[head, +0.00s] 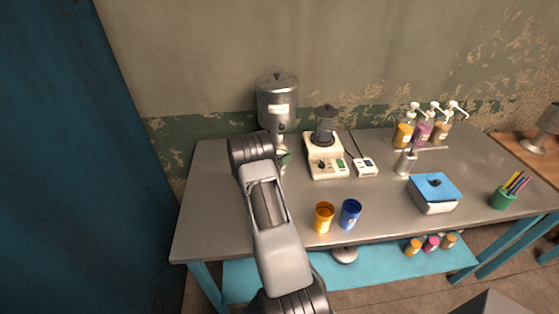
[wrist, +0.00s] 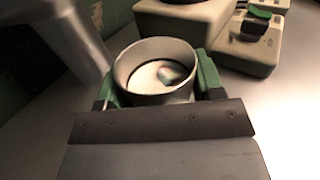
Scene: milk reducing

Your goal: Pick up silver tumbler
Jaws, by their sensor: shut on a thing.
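The silver tumbler (wrist: 150,76) is an open, round metal cup, seen from above in the wrist view. A small pale spot shows on its inner bottom. My gripper (wrist: 158,82) has its green fingers closed on opposite sides of the tumbler, just below the rim. The dark palm bar hides the near lower part of the cup. In the head view my gripper (head: 284,158) is mostly behind my arm, in front of the steel dispenser. The tumbler is largely hidden there. I cannot tell whether its base touches the table.
A steel dispenser (head: 277,105) stands behind my gripper. Orange (head: 324,218) and blue (head: 349,214) cups stand near the front edge of the grey table (head: 210,215). The table's left part is clear.

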